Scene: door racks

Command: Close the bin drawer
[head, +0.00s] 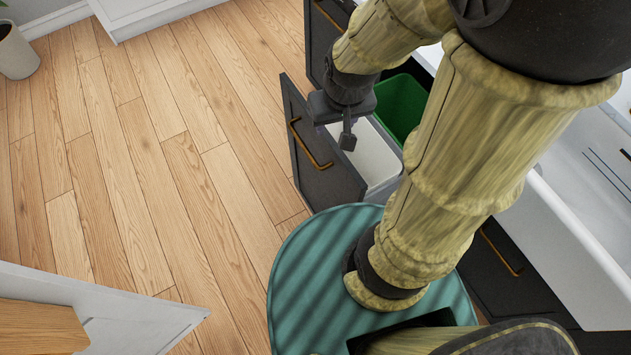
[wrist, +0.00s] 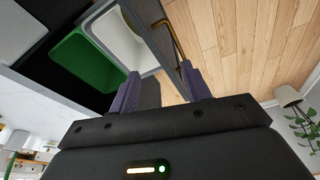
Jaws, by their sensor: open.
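The bin drawer is pulled out, with its dark front panel (head: 325,178) and brass handle (head: 310,145) facing the wood floor. Inside it are a white bin (head: 375,157) and a green bin (head: 400,105) behind it. My gripper (head: 347,138) is open above the drawer, close to the front panel's top edge. In the wrist view, my gripper's purple-grey fingers (wrist: 161,80) are spread apart, with the white bin (wrist: 118,40), the green bin (wrist: 82,60) and the brass handle (wrist: 170,35) beyond them. I cannot tell whether a finger touches the front panel.
Another dark cabinet front (head: 325,25) is beyond the drawer. A white sink (head: 585,200) and dark cabinets with a brass handle (head: 500,250) are at the right. A white cabinet (head: 110,305) is at lower left. The wood floor (head: 170,150) before the drawer is clear.

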